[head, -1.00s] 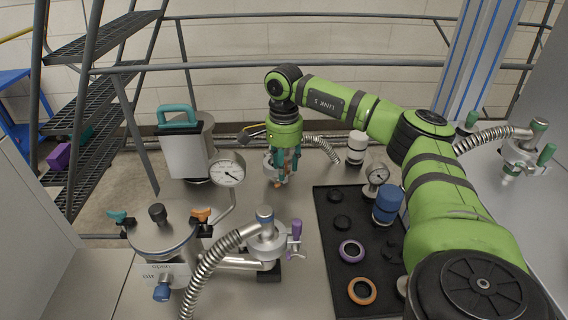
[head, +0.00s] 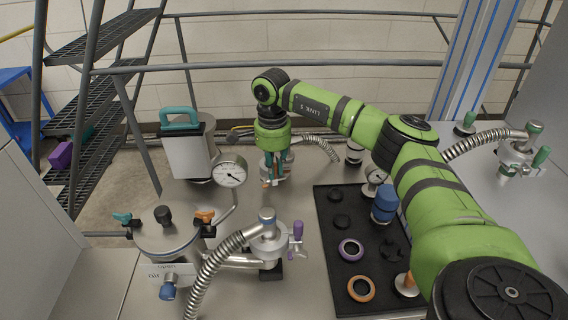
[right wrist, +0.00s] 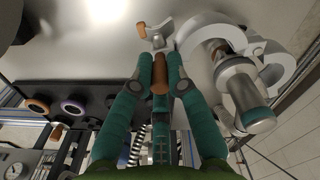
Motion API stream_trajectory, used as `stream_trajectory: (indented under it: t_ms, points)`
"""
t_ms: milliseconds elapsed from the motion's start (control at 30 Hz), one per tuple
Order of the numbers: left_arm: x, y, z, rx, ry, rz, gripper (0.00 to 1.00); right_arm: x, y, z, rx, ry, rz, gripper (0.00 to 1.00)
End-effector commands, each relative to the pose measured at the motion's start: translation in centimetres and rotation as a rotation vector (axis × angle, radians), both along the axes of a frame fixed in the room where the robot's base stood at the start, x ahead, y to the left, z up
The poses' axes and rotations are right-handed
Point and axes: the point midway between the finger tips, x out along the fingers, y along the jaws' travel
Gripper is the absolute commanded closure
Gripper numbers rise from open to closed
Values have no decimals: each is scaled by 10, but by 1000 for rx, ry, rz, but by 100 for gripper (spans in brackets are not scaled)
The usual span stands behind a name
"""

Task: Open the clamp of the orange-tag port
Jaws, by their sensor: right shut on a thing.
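My right gripper (head: 270,174) reaches down at the clamp of the port at the back middle of the bench. In the right wrist view its teal fingers (right wrist: 160,68) are shut on the orange-brown clamp handle (right wrist: 160,76). The silver ring clamp (right wrist: 214,44) lies just right of the fingers, around a metal pipe end (right wrist: 244,92). A second orange-brown piece (right wrist: 141,30) shows beyond the fingertips. In the head view the gripper hides most of this clamp; whether its ring is parted I cannot tell. My left gripper is not in view.
A port with a purple clamp handle (head: 298,231) and ribbed hose stands in front. A lidded vessel (head: 163,236) and a gauge (head: 230,174) are to the left. A black mat (head: 327,232) holds purple and orange rings, with a blue-capped item (head: 384,204) beside my arm.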

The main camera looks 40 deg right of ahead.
Motion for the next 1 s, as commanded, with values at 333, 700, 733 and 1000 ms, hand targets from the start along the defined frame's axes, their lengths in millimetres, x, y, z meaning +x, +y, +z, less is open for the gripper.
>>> stream_trajectory:
  t_ms: [333,700,733,1000]
  points:
    - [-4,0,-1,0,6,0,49,0,2,0,4,-2,7,59]
    - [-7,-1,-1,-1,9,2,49,1,1,14,4,-6,5,59]
    - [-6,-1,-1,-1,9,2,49,1,1,19,4,-6,5,59]
    - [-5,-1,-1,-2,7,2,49,2,2,76,4,-7,6,59]
